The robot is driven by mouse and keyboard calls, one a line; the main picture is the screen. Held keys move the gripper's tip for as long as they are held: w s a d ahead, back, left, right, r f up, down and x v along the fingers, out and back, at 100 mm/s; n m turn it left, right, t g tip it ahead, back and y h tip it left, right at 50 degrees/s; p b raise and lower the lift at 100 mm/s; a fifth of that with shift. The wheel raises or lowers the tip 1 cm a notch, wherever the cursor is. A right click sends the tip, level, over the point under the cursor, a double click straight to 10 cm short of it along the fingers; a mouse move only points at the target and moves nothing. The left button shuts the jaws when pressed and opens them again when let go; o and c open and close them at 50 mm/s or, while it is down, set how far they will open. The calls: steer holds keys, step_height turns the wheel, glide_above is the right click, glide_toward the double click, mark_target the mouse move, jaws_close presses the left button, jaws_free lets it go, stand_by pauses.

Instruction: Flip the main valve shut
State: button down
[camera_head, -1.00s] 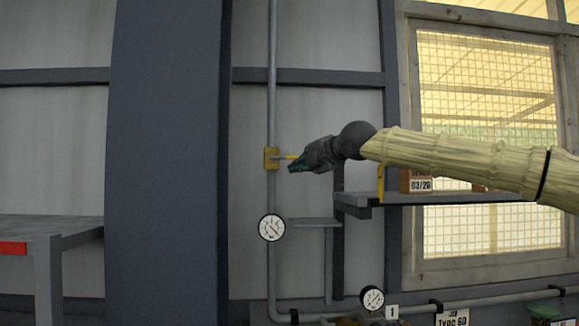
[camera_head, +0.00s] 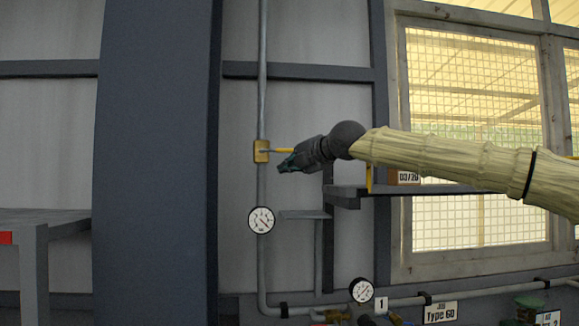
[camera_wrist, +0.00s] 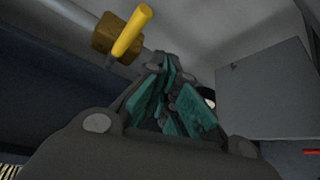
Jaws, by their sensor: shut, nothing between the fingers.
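The main valve is a brass block (camera_head: 261,151) on the vertical grey pipe, with a yellow lever (camera_head: 283,150) pointing sideways to the right, across the pipe. In the wrist view the brass block (camera_wrist: 110,34) and the yellow lever (camera_wrist: 132,31) show at the upper left. My gripper (camera_head: 286,167), dark with teal finger pads, is just below and right of the lever in the head view; part of the lever is hidden behind it or close to it. In the wrist view my gripper (camera_wrist: 175,95) is shut and empty, with the lever beyond its tips to the left. I cannot tell whether they touch.
A round gauge (camera_head: 261,220) sits lower on the pipe, beside a small grey shelf (camera_head: 305,214). A larger shelf (camera_head: 345,190) with a box (camera_head: 408,177) is under my arm. Another gauge (camera_head: 361,290) is at the bottom. A thick dark column (camera_head: 155,160) stands left of the pipe.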

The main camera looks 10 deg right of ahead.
steer(key=s+a+r+b, duration=0.1)
steer(key=s+r+b, duration=0.2)
steer(key=s, duration=0.6)
steer(key=shift+r+b, duration=0.2)
steer(key=shift+b, duration=0.7)
steer(key=shift+w, duration=0.15)
